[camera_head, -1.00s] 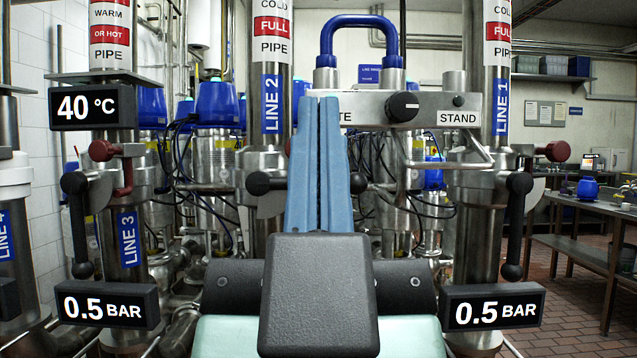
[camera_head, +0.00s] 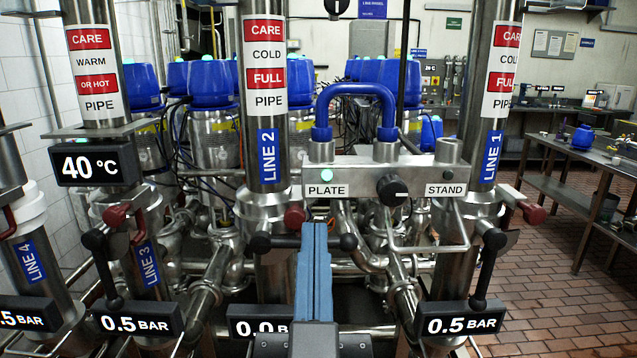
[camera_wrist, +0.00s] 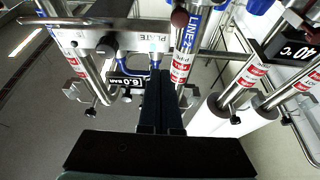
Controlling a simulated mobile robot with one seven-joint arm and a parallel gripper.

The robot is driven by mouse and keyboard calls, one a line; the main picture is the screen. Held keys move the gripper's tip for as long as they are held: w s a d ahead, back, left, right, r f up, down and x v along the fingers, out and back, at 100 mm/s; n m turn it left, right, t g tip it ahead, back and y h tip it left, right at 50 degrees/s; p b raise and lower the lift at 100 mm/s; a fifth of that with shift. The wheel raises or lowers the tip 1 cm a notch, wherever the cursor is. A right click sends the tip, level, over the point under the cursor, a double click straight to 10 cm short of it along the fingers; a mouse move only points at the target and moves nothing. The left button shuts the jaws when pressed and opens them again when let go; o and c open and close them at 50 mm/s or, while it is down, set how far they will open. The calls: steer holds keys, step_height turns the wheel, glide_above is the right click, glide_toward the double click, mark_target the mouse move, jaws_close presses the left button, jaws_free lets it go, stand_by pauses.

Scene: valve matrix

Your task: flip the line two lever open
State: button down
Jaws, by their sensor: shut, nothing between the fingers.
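The line 2 pipe (camera_head: 267,100) stands upright left of centre in the head view. Its black lever (camera_head: 261,243) lies about level across the valve, with a ball at each end. My gripper (camera_head: 314,228) is shut and empty, its blue fingers rising in front of the lever's middle and hiding that part. I cannot tell whether the fingers touch the lever. A dark red knob (camera_head: 294,217) sits just above the lever. The display below (camera_head: 259,327) reads 0.0, partly hidden by my arm. In the wrist view my dark fingers (camera_wrist: 160,75) point towards the line 2 pipe (camera_wrist: 182,55).
Line 3 (camera_head: 146,264) at left and line 1 (camera_head: 491,156) at right have black levers hanging down; both displays read 0.5 BAR. A PLATE/STAND panel (camera_head: 355,180) with a blue U-pipe (camera_head: 356,90) is right of line 2. Brick floor (camera_head: 540,290) is open at right.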

steer(key=g+p, duration=0.1)
steer(key=p, duration=0.5)
steer(key=s+g+p, duration=0.1)
steer(key=g+p, duration=0.1)
steer(key=p, duration=0.5)
steer(key=s+g+p, duration=0.1)
steer(key=g+p, duration=0.1)
steer(key=p, duration=0.5)
steer(key=shift+s+d+r+n, duration=0.15)
steer(key=shift+s+d+n, duration=0.05)
steer(key=shift+s+n, duration=0.1)
steer(key=shift+w, duration=0.15)
steer(key=w+f+p, duration=0.4)
steer(key=w+p, duration=0.1)
steer(key=w, duration=0.5)
steer(key=shift+w+f, duration=0.2)
steer(key=shift+w, duration=0.15)
